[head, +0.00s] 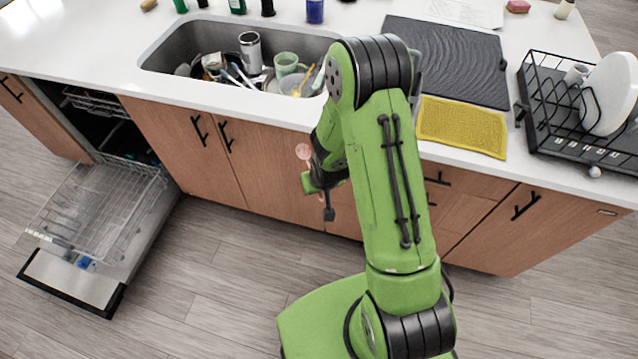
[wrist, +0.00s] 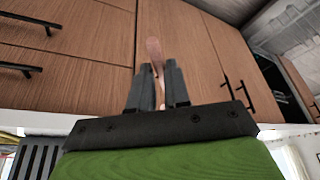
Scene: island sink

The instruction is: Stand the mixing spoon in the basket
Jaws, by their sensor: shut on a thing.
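The mixing spoon (wrist: 154,50) is pinkish wood. In the wrist view it is gripped between the two dark fingers of my gripper (wrist: 158,88), with its rounded end showing past the fingertips. In the head view the spoon's round end (head: 303,152) shows beside my arm, in front of the cabinet doors and below the counter edge. I cannot pick out a distinct basket; an open wire dishwasher rack (head: 95,205) is pulled out at the left.
The dishwasher door (head: 75,285) is folded down low over the floor. The sink (head: 170,50) holds cups and utensils. A yellow mat (head: 462,127), a dark drying mat (head: 450,55) and a black dish rack (head: 560,140) with a white plate are on the counter. Floor between dishwasher and me is clear.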

